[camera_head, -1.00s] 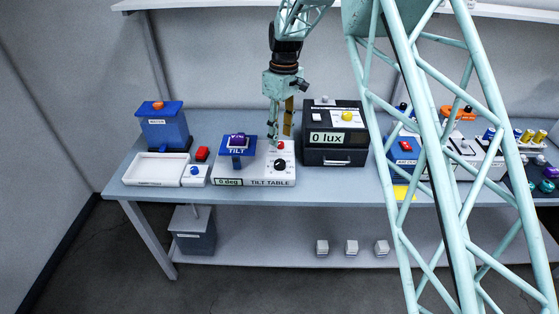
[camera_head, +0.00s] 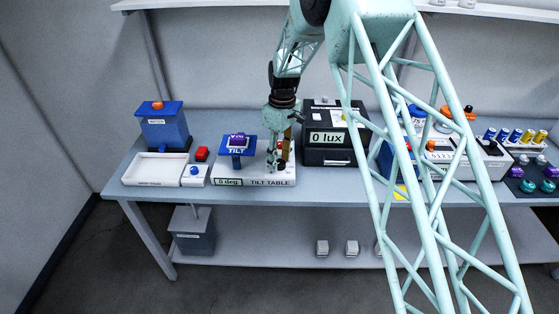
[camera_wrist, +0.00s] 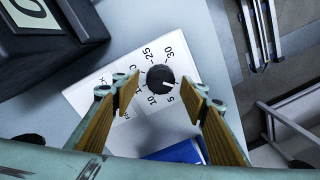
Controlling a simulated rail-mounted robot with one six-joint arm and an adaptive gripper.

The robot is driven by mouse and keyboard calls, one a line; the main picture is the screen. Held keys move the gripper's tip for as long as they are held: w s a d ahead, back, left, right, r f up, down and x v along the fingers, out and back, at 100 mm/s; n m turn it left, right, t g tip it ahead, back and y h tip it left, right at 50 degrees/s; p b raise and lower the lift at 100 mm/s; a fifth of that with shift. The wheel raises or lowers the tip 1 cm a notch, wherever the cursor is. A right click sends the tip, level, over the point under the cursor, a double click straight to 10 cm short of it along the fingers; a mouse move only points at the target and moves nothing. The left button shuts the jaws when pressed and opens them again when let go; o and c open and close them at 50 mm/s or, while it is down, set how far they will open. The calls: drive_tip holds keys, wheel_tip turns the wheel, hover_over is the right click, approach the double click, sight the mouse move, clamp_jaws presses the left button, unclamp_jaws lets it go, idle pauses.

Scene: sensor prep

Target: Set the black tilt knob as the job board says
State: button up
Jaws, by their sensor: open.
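The black tilt knob (camera_wrist: 161,77) is on the white panel of the tilt table (camera_head: 258,183). Other printed numbers include 10, 25 and 30. My gripper (camera_wrist: 161,98) is open and empty, its fingertips on either side of the view of the knob; I cannot tell whether they touch it. In the head view my gripper (camera_head: 278,163) hides the knob. The tilt table's display (camera_head: 228,182) reads 0 deg. Its blue tilt plate (camera_head: 237,151) carries a purple block (camera_head: 238,140). No job board is readable.
A black box (camera_head: 335,157) with a 0 lux display stands close to the right of the tilt table. To the left are a red button (camera_head: 202,154), a white tray (camera_head: 156,169) and a blue box (camera_head: 163,127). The table strip in front is narrow.

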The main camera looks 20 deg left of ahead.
drive_tip(key=shift+f, duration=0.25)
drive_tip(key=c, duration=0.8)
drive_tip(key=shift+c, duration=0.2)
